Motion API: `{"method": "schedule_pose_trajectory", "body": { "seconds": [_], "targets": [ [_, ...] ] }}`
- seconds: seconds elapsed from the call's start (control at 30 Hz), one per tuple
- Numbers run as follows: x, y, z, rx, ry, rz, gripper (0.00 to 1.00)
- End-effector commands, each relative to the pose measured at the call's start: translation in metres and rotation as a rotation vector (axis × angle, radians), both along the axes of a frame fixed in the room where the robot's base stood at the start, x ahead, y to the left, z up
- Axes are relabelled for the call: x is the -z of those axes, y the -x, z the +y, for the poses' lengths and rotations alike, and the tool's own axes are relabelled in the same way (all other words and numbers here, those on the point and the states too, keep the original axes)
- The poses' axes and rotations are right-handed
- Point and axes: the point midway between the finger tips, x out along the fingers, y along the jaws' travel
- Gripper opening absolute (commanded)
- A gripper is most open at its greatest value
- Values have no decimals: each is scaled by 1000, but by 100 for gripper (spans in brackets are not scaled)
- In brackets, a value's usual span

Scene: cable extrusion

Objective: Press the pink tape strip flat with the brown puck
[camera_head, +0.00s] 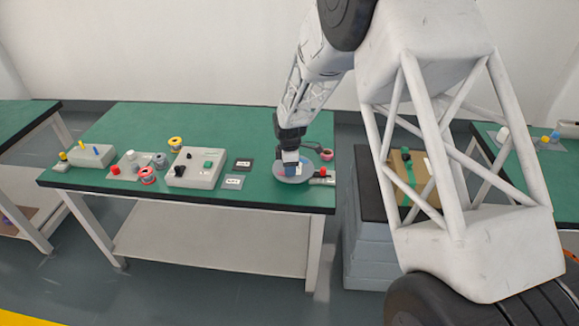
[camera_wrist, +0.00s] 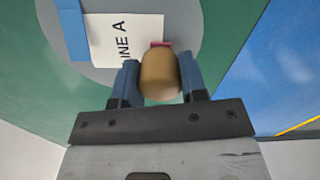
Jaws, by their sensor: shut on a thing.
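My gripper (camera_wrist: 160,82) is shut on the brown puck (camera_wrist: 159,76), which sits between its two blue fingers in the wrist view. A small end of the pink tape strip (camera_wrist: 160,44) shows just beyond the puck, at the edge of a white label card (camera_wrist: 118,38). The puck hides any more of the strip, and I cannot tell whether the two touch. The card lies on a round grey plate (camera_wrist: 200,12). In the head view my gripper (camera_head: 290,170) is over this grey plate (camera_head: 298,179) near the green table's right end.
A blue strip (camera_wrist: 72,28) lies across the card's left side. On the green table (camera_head: 130,115), a control box (camera_head: 196,168), flat dark and grey labelled pads (camera_head: 243,164), and several spools stand left of the plate. A pinkish spool (camera_head: 327,154) and small fixture (camera_head: 322,177) are close on its right.

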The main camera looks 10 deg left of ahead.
Motion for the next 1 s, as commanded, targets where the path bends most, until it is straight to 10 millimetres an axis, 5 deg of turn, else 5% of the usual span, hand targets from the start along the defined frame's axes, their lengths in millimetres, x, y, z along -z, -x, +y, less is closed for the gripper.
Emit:
{"method": "schedule_pose_trajectory", "body": {
  "seconds": [1.0],
  "targets": [
    [5,0,0,0,0,0,20]
  ]
}}
